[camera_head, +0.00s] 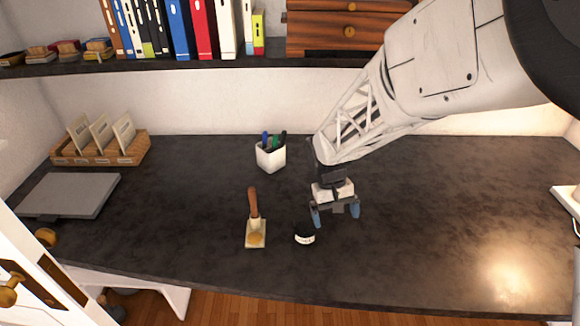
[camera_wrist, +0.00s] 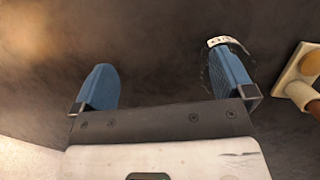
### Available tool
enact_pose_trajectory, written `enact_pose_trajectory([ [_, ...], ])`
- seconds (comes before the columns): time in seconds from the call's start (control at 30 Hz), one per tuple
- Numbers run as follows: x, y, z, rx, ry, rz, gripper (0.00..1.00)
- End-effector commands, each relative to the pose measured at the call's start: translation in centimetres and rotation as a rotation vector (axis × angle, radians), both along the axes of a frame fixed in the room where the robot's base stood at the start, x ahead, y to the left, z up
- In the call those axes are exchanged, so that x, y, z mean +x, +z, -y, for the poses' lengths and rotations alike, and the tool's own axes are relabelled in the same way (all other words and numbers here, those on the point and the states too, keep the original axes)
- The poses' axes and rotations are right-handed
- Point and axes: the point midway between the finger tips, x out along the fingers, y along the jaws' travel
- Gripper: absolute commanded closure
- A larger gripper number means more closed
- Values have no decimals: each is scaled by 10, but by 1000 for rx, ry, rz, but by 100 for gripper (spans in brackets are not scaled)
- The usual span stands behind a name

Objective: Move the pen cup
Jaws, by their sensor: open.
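The pen cup (camera_head: 270,156) is a white, angular cup holding several pens with blue, green and dark ends. It stands upright near the back of the dark desk, left of my arm. My gripper (camera_head: 335,215) is open and empty above the desk, in front and to the right of the cup and apart from it. In the wrist view its two blue fingers (camera_wrist: 165,85) are spread wide over the dark desktop. The pen cup is not seen in the wrist view.
A wooden-handled stamp (camera_head: 255,232) and a small dark round item with a white label (camera_head: 305,237) are on the desk near my gripper. A wicker tray with cards (camera_head: 102,148) and a grey laptop-like slab (camera_head: 70,194) lie left. A shelf (camera_head: 180,62) overhangs the back. The right desktop is mostly clear.

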Motion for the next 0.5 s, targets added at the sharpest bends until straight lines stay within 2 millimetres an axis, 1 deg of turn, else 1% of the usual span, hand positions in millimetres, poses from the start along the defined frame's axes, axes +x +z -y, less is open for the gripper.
enact_pose_trajectory([
  [0.23,-6,10,-27,153,-213,-10,0],
  [0.5,-3,25,-57,325,-451,-30,0],
])
